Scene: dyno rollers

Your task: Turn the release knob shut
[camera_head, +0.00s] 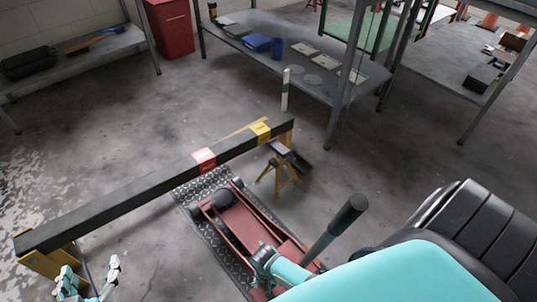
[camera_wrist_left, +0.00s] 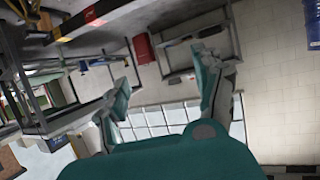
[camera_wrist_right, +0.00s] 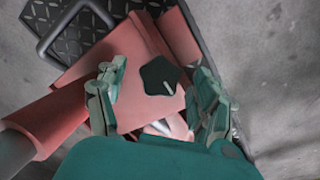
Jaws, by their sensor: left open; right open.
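The release knob (camera_wrist_right: 160,77) is a dark, star-shaped knob with a white pointer mark, on the red floor jack (camera_wrist_right: 134,48) in the right wrist view. The pointer slants toward the lower right. My right gripper (camera_wrist_right: 158,72) is open, with one finger on either side of the knob; gaps show, and I cannot tell its height above it. In the head view the red jack (camera_head: 238,222) lies on a dark tread plate, and my right gripper (camera_head: 264,258) is over its near end, with the knob hidden. My left gripper (camera_head: 90,282) is open and empty at lower left.
The jack's black-gripped handle (camera_head: 345,215) rises beside my right arm. A long dark beam (camera_head: 130,200) on yellow stands crosses beyond the jack. A black seat (camera_head: 470,225) is at right. Workbenches (camera_head: 300,75) and a red bin (camera_head: 170,27) stand at the back.

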